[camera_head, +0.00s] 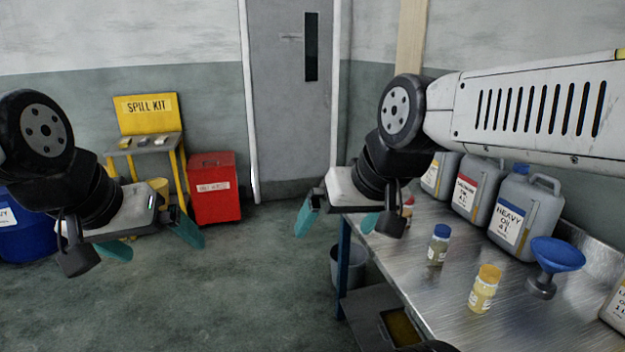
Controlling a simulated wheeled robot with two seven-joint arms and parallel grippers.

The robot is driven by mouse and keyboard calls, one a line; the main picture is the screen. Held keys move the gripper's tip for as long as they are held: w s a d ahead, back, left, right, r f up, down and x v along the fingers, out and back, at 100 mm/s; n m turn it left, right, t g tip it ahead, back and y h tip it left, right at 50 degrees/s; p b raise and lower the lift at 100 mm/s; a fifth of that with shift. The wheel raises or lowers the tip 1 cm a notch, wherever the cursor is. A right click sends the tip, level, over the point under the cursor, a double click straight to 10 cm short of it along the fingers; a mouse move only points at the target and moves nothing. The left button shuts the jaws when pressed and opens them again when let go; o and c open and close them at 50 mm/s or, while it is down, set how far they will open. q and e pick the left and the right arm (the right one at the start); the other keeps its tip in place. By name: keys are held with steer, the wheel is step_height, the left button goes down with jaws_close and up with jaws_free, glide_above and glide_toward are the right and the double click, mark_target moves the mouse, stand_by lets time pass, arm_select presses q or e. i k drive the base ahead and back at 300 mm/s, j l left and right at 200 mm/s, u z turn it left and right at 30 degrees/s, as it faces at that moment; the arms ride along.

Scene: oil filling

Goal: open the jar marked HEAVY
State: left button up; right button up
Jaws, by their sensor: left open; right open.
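A grey jug marked HEAVY OIL 4 L (525,214) stands on the metal bench with a blue cap. In front of it stand a small jar with a blue lid (438,246) and a small jar with a yellow lid (484,291), both upright and closed. Their labels are too small to read. A red-lidded jar (408,203) is partly hidden behind my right gripper. My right gripper (341,220) is open and empty at the bench's left edge, left of the jars. My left gripper (153,239) is open and empty over the floor, far left of the bench.
A blue funnel (557,254) stands right of the jars. More jugs, including a red-labelled one (474,190), line the back of the bench (425,296). A grey bin (348,265) is beside the bench. A red box (214,190) and a yellow spill kit stand (146,115) are by the wall.

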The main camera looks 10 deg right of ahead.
mark_target(439, 247)
steer(key=z, duration=1.65)
steer(key=j+z, duration=0.25)
steer(key=z, duration=0.15)
steer(key=j+z, duration=0.3)
steer(key=z, duration=0.15)
steer(key=j+z, duration=0.15)
steer(key=j, duration=0.4)
steer(key=j+z, duration=0.1)
steer(key=j, duration=0.45)
steer(key=k+j+z, duration=0.15)
steer(key=j, duration=0.75)
steer(key=i+j, duration=0.25)
steer(key=i, duration=0.15)
